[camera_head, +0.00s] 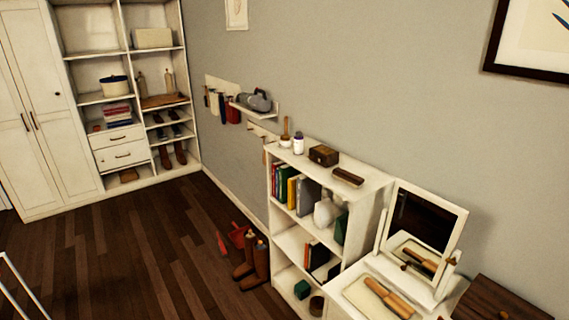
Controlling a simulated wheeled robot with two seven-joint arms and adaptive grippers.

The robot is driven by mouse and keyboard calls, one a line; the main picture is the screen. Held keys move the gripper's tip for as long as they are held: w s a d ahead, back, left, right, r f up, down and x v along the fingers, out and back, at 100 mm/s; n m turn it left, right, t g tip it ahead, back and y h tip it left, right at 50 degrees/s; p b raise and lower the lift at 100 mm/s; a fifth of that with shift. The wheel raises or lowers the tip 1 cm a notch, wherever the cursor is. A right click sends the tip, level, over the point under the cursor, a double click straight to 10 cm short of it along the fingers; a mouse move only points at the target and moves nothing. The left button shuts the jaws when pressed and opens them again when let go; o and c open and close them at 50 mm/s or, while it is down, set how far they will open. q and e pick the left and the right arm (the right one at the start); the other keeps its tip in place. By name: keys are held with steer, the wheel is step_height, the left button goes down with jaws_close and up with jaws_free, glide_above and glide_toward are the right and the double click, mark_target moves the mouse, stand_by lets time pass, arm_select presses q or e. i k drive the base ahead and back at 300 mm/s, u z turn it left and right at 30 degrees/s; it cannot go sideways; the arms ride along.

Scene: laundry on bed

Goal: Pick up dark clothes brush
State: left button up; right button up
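What looks like a dark brown clothes brush (347,177) lies flat on top of the low white bookshelf (365,192), near its right end. Its bristles cannot be made out at this size. It sits apart from a small brown box (323,155) to its left. Neither of my grippers is in view.
A brush with a light wooden handle (392,299) lies on a pale mat on the white dresser below a tilted mirror (425,219). A white bottle (298,144) stands left of the box. Brown boots (252,265) stand on the floor. Open wooden floor lies at left.

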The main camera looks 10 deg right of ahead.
mark_target(354, 180)
steer(key=u, duration=0.3)
steer(key=i, duration=1.45)
steer(key=z, duration=0.05)
